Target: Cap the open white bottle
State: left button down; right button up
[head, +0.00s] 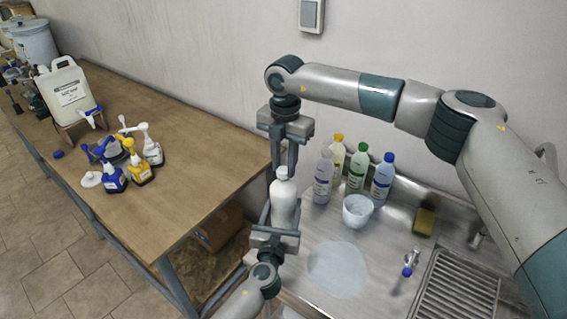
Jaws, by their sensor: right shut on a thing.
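The white bottle (284,205) stands upright in front of the counter's left edge. My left gripper (279,222) comes up from below, its fingers on both sides of the bottle's body, and appears shut on it. My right gripper (286,167) points down from above and is shut on a small white cap (281,172) at the bottle's top. The cap is in line with the neck and appears to touch it. Whether it is fully seated cannot be told, as the fingers partly cover it.
Several capped bottles (357,170) and a white bowl (357,210) stand on the metal counter (395,225) at right, with a sponge (425,222). The wooden table (190,165) at left holds pump bottles (138,168) and a jerrycan (66,92); its right half is clear.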

jog(key=m, duration=0.4)
jog(key=shift+d, duration=0.1)
jog(key=m, duration=0.4)
jog(key=shift+m, duration=0.3)
pick_arm(q)
jog(key=shift+f, duration=0.1)
pick_arm(e)
jog(key=o, duration=1.1)
jog(key=shift+s, duration=0.1)
jog(key=shift+r, duration=0.1)
notch_tip(320, 180, up, 12)
jog(key=shift+s+f, duration=0.1)
pick_arm(q)
jog(key=c, duration=0.5)
grip_release()
jog(key=shift+c, duration=0.2)
